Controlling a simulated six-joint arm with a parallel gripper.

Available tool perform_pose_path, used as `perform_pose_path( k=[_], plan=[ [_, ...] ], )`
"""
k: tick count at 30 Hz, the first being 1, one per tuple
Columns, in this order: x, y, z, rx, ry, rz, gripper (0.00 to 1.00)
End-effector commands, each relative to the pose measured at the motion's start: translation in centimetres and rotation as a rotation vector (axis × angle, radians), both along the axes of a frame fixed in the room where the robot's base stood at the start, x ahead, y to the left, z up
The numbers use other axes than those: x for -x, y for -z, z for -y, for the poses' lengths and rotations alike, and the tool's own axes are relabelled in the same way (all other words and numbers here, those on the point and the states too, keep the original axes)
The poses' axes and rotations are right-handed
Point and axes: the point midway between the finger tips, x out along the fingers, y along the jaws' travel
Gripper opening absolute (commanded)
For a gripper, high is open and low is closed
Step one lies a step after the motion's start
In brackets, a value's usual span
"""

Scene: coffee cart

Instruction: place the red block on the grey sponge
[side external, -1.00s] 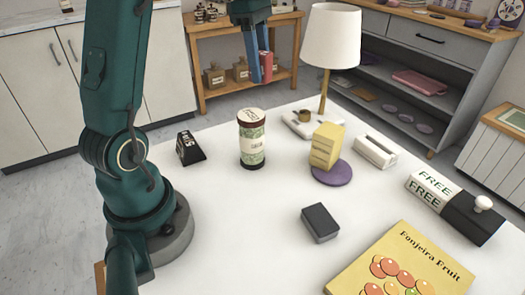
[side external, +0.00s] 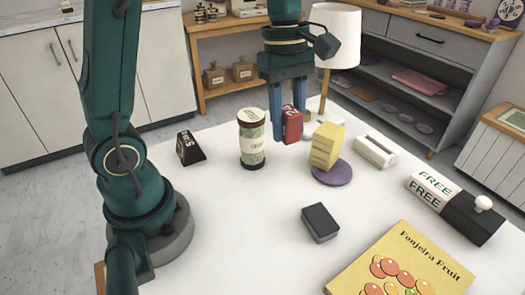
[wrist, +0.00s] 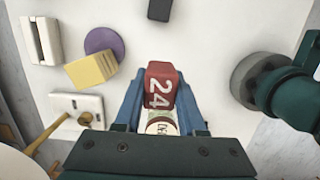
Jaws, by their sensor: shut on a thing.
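The red block (side external: 292,124) is held between the blue fingers of my gripper (side external: 290,137), which is shut on it above the table. In the wrist view the red block (wrist: 160,88) shows a white "24" on its face, between the fingertips (wrist: 161,105). The grey sponge (side external: 320,222) is a dark grey block lying on the white table, nearer the side camera than my gripper and clear of it. In the wrist view the sponge (wrist: 160,9) is cut off at the top edge.
A jar (side external: 252,150) stands left of my gripper. A yellow block (side external: 327,147) stands on a purple disc (side external: 331,174) to the right, with a lamp (side external: 331,40) behind. A fruit book (side external: 400,275) lies at front right. The table around the sponge is clear.

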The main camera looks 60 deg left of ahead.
Motion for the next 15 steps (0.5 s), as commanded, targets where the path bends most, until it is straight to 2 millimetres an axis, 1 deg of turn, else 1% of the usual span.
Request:
perform_pose_path(
  k=[9, 12, 15],
  plan=[
    [-0.2, 4.0, 6.6, -0.001, 0.011, -0.005, 0.0],
    [-0.4, 5.2, 8.6, -0.001, 0.009, -0.005, 0.0],
    [-0.5, 6.1, 10.0, -0.001, 0.006, -0.004, 0.0]
  ],
)
